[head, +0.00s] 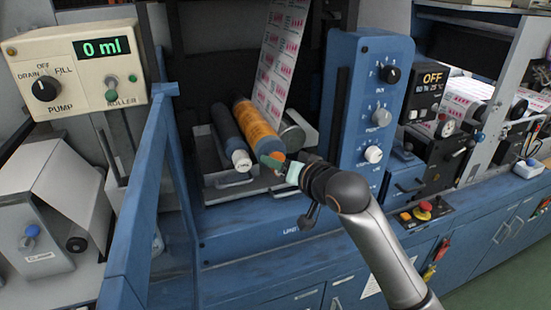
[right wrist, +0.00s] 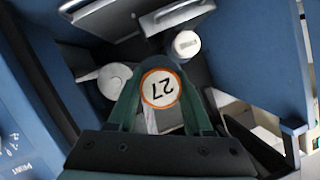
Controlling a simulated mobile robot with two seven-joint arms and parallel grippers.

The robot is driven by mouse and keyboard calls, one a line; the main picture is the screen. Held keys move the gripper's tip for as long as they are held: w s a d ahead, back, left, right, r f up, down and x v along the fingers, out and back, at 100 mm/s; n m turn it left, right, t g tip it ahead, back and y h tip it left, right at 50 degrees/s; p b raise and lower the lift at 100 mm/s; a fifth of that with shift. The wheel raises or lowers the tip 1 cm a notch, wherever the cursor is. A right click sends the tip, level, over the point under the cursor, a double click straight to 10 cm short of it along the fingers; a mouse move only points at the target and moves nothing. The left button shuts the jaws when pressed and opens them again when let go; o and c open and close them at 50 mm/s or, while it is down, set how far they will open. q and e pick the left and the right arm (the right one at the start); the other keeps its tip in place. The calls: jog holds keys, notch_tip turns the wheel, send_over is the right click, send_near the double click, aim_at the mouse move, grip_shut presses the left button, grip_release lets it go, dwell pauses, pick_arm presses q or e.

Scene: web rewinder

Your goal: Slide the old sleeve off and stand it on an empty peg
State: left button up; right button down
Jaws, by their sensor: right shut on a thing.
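My right gripper (head: 272,162) is at that near end. I cannot make out an empty peg in either view. My left gripper is not in view.
A printed web (head: 280,60) hangs behind. The blue control column (head: 362,110) stands close right; a blue frame post (head: 150,180) stands left.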

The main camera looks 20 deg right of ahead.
jog(key=s, duration=0.6)
jog(key=shift+s+d, duration=0.15)
jog(key=shift+s, duration=0.05)
dwell(0.4)
grip_release()
jog(key=shift+f, duration=0.1)
dwell(0.5)
